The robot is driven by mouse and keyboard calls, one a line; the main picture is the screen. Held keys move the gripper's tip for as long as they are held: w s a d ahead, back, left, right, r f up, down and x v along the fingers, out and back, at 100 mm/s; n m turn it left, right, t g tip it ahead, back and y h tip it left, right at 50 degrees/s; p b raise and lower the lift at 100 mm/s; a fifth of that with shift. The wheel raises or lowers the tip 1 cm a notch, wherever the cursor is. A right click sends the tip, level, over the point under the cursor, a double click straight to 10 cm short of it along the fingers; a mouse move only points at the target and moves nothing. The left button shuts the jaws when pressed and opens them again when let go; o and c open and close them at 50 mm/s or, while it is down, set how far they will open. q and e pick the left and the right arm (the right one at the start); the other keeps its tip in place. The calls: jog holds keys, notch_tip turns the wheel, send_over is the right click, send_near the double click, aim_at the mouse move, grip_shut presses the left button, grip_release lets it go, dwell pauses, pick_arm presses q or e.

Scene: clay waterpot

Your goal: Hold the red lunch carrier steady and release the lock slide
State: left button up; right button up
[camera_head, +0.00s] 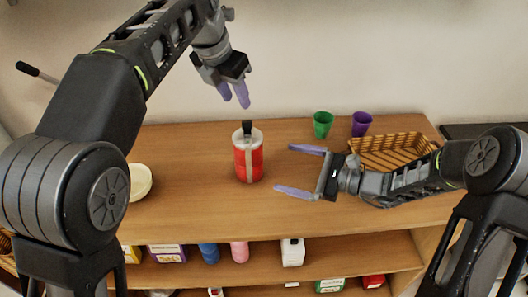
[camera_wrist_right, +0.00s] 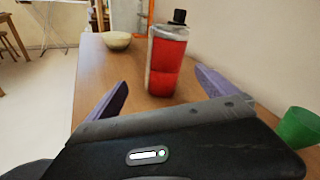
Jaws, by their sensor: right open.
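The red lunch carrier (camera_head: 248,160) stands upright on the wooden counter, with a pale strip down its side, a grey lid and a black piece on top. It also shows upright in the right wrist view (camera_wrist_right: 168,62). The lock slide cannot be made out clearly. My left gripper (camera_head: 236,102) hangs above and slightly behind the carrier, fingers pointing down with a gap between them, empty and clear of it. My right gripper (camera_head: 282,170) is wide open to the right of the carrier, its purple fingers pointing at it without touching.
A green cup (camera_head: 322,124), a purple cup (camera_head: 361,123) and a wicker basket (camera_head: 392,150) stand at the back right. A pale bowl (camera_head: 139,181) is on the left. The counter (camera_head: 200,205) in front of the carrier is clear. Lower shelves hold several bottles and boxes.

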aim_at(262, 152)
jog(key=w+a+m, duration=0.1)
jog(key=a, duration=0.1)
jog(key=w+a+m+y, duration=0.1)
jog(key=w+a, duration=0.1)
jog(key=w+a+m, duration=0.1)
jog(key=a, duration=0.1)
jog(key=shift+w+a+r+m, duration=0.15)
jog(key=shift+w+r+m, duration=0.15)
jog(key=shift+w+r, duration=0.1)
jog(key=shift+w+a+r+m+t+y, duration=0.1)
jog(key=shift+w+a+m+t+y, duration=0.05)
jog(key=shift+a+m+t+y, duration=0.15)
jog(key=shift+a, duration=0.15)
jog(key=x, duration=0.7)
jog(key=shift+w+a, duration=0.2)
jog(key=shift+a, duration=0.05)
jog(key=shift+c, duration=0.4)
